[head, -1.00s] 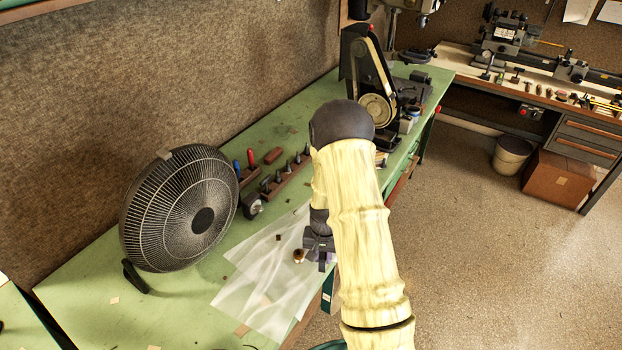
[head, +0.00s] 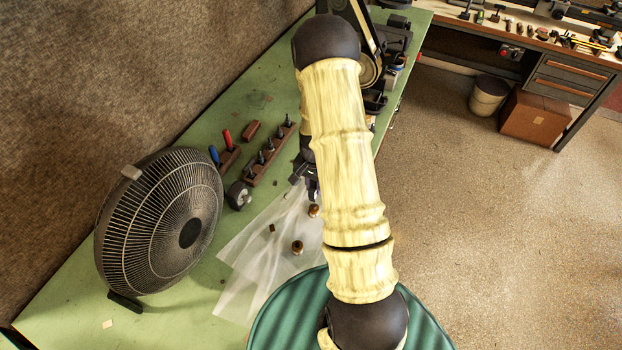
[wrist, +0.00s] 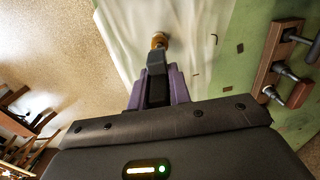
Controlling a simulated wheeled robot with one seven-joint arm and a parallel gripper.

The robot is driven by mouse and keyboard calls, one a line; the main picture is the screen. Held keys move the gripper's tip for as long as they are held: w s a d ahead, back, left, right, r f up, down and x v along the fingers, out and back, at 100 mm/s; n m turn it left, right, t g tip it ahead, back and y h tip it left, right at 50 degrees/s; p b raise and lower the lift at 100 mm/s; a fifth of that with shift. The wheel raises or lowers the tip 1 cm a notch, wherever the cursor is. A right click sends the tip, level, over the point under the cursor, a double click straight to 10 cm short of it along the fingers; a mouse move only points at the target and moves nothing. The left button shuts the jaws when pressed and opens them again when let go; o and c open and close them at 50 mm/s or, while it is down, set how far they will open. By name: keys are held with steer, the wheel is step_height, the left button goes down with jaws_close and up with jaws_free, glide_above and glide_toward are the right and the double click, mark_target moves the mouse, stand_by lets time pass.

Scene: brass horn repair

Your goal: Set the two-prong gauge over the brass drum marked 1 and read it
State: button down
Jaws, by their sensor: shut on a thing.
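Two small brass drums stand on the clear sheet: a nearer one (head: 297,247) and a farther one (head: 313,210). Their marks are too small to read. My gripper (head: 311,190) is over the bench just beyond the farther drum, partly hidden by my arm. In the wrist view its purple fingers (wrist: 157,88) are shut on a narrow dark piece, which appears to be the two-prong gauge (wrist: 156,63). Its prongs and reading cannot be made out. One brass drum (wrist: 160,39) shows just past the piece's tip; I cannot tell whether they touch.
A black fan (head: 158,225) stands left on the green bench (head: 90,285). A tool rack (head: 270,160) and a dark round-faced device (head: 238,195) lie behind the clear sheet (head: 250,265). A belt machine (head: 370,70) stands at the far end.

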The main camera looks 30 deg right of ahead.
mark_target(314, 193)
steer(key=shift+s+r, duration=0.1)
steer(key=shift+s, duration=0.05)
steer(key=shift+f+b, duration=1.55)
steer(key=shift+f, duration=0.4)
steer(key=shift+f+b, duration=0.9)
steer(key=shift+f, duration=0.2)
stand_by(1.0)
steer(key=shift+a, duration=0.1)
steer(key=shift+r, duration=0.1)
stand_by(0.5)
steer(key=shift+r+p, duration=1.7)
steer(key=shift+r, duration=0.8)
